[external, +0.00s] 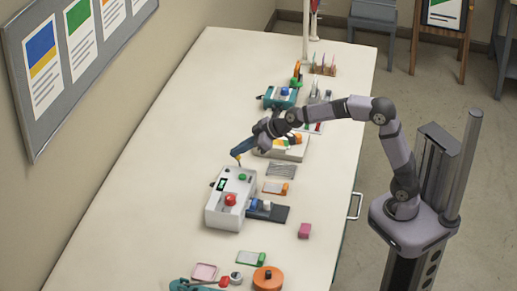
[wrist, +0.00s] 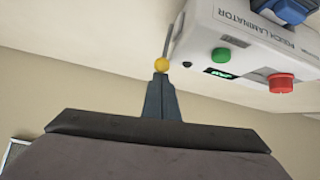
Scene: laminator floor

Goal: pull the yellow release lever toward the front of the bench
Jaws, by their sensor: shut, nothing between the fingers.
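The pouch laminator (external: 213,212) is a white box on the bench, with a red knob, a green button and a small lit display. It also fills the upper right of the wrist view (wrist: 235,45). The release lever is a thin grey rod with a yellow ball tip (wrist: 161,64), standing beside the laminator's end. In the external view the lever is small, at the laminator's far end, close under my fingertips. My gripper (wrist: 161,80) is shut and empty. Its fingertips are right at the yellow ball in the wrist view; I cannot tell whether they touch it.
A dark tray with blue and white parts (external: 268,212) adjoins the laminator's right side. The bench left of the laminator is clear (external: 150,190).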

